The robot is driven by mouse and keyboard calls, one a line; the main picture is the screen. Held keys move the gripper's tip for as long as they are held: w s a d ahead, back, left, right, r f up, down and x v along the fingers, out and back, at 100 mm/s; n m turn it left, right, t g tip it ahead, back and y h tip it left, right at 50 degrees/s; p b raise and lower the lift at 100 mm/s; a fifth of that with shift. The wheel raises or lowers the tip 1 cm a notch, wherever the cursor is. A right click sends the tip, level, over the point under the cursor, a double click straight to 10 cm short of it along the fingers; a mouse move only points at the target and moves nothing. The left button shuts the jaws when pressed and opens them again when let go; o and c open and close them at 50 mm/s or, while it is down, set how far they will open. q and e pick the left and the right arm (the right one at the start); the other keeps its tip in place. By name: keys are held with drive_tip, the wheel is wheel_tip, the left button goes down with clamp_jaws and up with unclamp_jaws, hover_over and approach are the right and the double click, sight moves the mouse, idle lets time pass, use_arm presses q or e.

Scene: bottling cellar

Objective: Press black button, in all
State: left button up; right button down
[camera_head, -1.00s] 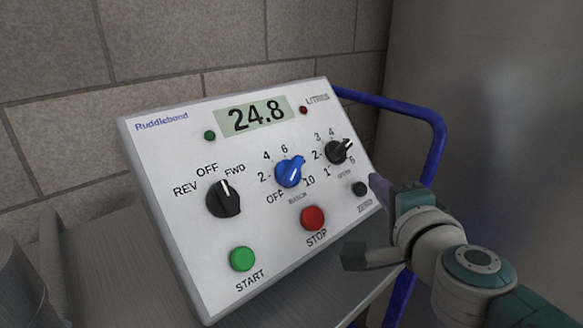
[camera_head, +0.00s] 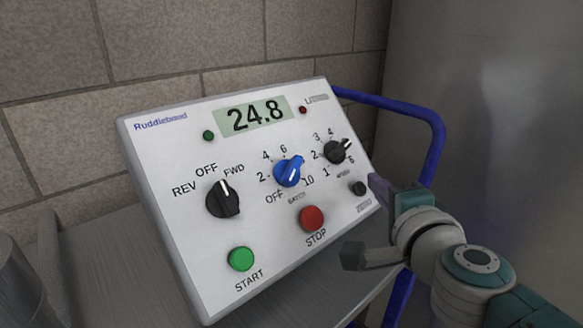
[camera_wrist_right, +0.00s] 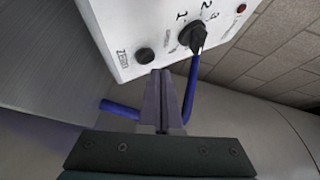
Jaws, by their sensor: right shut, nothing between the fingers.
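The black button (camera_head: 358,188) is a small round knob at the lower right of the white control panel (camera_head: 150,180), below the black rotary dial (camera_head: 336,151). It also shows in the wrist view (camera_wrist_right: 145,55). My right gripper (camera_head: 374,181) is at the panel's right edge, close to the button. In the wrist view its two purple-grey fingers (camera_wrist_right: 162,78) are together and empty, with their tips just beside the button in the picture. I cannot tell whether they touch the panel. My left gripper is not in view.
The panel also has a green START button (camera_head: 241,258), a red STOP button (camera_head: 311,217), a blue dial (camera_head: 288,172), a black REV/OFF/FWD dial (camera_head: 223,198) and a display (camera_head: 254,115) reading 24.8. A blue tube rail (camera_head: 437,140) runs behind the right side.

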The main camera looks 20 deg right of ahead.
idle(0.3)
drive_tip(key=shift+w+a+f+b, duration=0.1)
drive_tip(key=shift+w+f+b, duration=0.15)
drive_tip(key=shift+f+b, duration=0.05)
idle(0.3)
drive_tip(key=shift+w+a+f+b, duration=0.15)
drive_tip(key=shift+w+f+b, duration=0.2)
drive_tip(key=shift+w+b, duration=0.05)
idle(0.5)
drive_tip(key=shift+r, duration=0.1)
drive_tip(key=shift+s+d+r+p, duration=0.25)
drive_tip(key=shift+s+r+p, duration=0.35)
drive_tip(key=shift+p, duration=0.25)
